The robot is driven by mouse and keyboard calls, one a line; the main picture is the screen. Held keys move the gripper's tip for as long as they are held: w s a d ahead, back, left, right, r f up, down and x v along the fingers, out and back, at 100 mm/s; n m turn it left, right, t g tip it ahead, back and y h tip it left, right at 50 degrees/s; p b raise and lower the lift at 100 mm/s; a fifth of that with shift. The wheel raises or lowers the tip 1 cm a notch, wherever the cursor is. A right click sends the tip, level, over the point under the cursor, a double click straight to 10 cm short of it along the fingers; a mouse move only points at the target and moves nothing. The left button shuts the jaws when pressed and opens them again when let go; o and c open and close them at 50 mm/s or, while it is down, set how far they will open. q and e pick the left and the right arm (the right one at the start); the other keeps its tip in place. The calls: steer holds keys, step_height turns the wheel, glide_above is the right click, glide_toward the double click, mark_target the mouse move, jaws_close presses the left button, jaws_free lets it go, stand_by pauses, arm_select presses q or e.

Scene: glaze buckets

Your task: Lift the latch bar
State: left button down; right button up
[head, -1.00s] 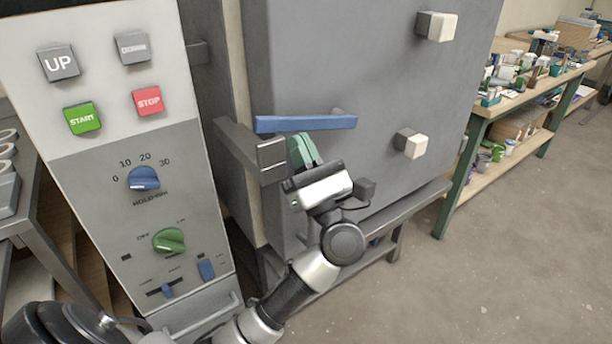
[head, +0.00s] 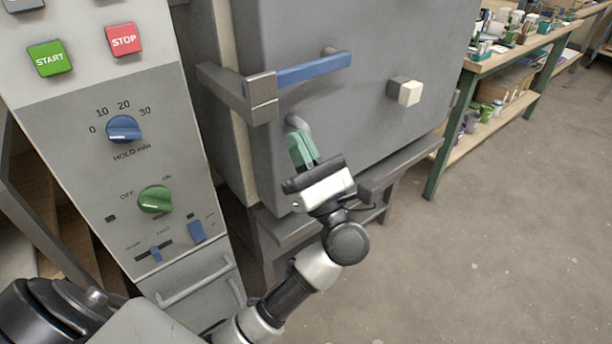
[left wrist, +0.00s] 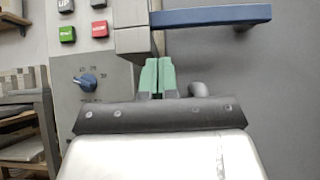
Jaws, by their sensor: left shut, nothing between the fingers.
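The blue latch bar (head: 315,68) is on the front of the grey door. Its left end rests in the grey bracket (head: 263,97), and its right end is at a mount on the door. My left gripper (head: 297,135) has green fingers, shut with nothing between them. It is below the bar and just below and right of the bracket, apart from the bar. In the left wrist view the bar (left wrist: 215,15) runs above and right of the green fingers (left wrist: 157,68), with the bracket above them. My right gripper is not in view.
A curved grey handle (head: 297,121) is on the door just behind my fingers. A white-ended knob (head: 408,92) sticks out at right. The control panel (head: 75,120) stands at left. A cluttered workbench (head: 490,60) is at the back right, with clear floor in front.

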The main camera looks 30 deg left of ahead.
mark_target(302, 73)
arm_select(q)
steer(key=shift+s+v, duration=0.15)
steer(key=shift+v, duration=0.9)
steer(key=shift+s+v, duration=0.2)
steer(key=shift+v, duration=0.8)
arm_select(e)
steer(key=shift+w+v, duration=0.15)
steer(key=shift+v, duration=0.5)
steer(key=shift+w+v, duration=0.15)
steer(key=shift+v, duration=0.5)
arm_select(q)
steer(key=shift+a, duration=0.15)
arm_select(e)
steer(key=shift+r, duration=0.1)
